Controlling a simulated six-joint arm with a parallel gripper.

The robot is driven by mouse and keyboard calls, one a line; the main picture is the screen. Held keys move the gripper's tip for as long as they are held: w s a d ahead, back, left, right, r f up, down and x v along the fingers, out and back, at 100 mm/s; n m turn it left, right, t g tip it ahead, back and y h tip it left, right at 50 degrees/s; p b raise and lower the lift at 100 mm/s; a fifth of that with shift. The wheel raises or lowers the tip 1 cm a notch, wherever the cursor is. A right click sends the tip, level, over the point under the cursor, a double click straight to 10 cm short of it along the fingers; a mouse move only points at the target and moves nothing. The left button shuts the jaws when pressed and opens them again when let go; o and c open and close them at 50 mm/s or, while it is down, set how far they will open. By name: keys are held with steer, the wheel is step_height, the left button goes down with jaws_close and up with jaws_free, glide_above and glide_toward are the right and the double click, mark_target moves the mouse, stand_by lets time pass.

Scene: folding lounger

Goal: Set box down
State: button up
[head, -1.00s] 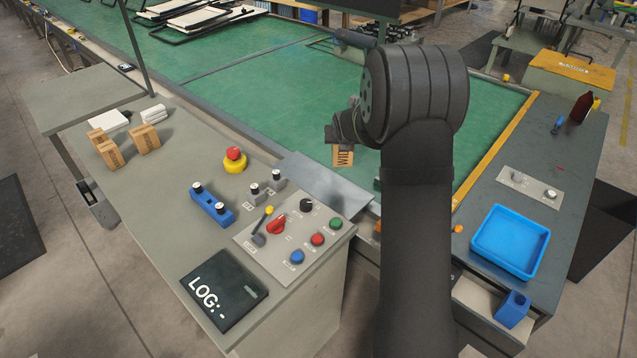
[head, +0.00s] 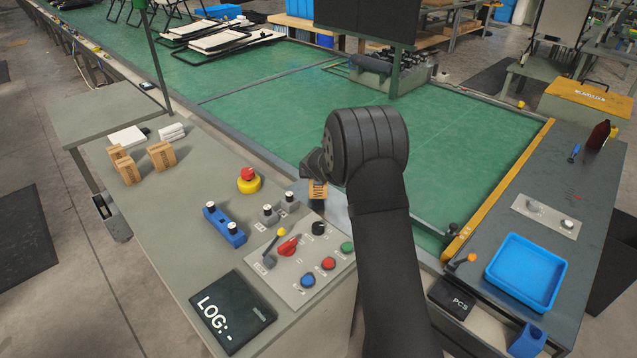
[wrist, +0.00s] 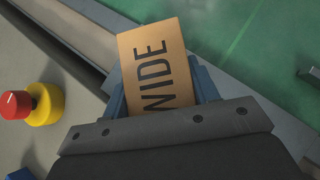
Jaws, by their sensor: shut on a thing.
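My gripper (head: 316,178) is shut on a small orange-brown box (head: 318,191) with dark lettering. In the wrist view the box (wrist: 155,65) reads "WIDE" and sits between the blue fingers (wrist: 204,84). In the head view the box shows above the metal plate at the edge of the grey console table (head: 160,230), just right of the small grey switches. My arm hides part of the gripper. Whether the box touches anything below cannot be told.
Several similar boxes (head: 161,154) stand at the console's back left. A green conveyor (head: 270,120) lies behind; a blue tray (head: 526,272) is at right.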

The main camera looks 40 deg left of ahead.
steer(key=shift+f, duration=1.65)
steer(key=shift+f, duration=0.2)
steer(key=o, duration=1.1)
steer(key=shift+r, duration=0.1)
steer(key=shift+r, duration=0.15)
steer(key=v, duration=1.2)
steer(key=x, duration=1.2)
steer(key=shift+f, duration=0.25)
steer(key=shift+r, duration=0.55)
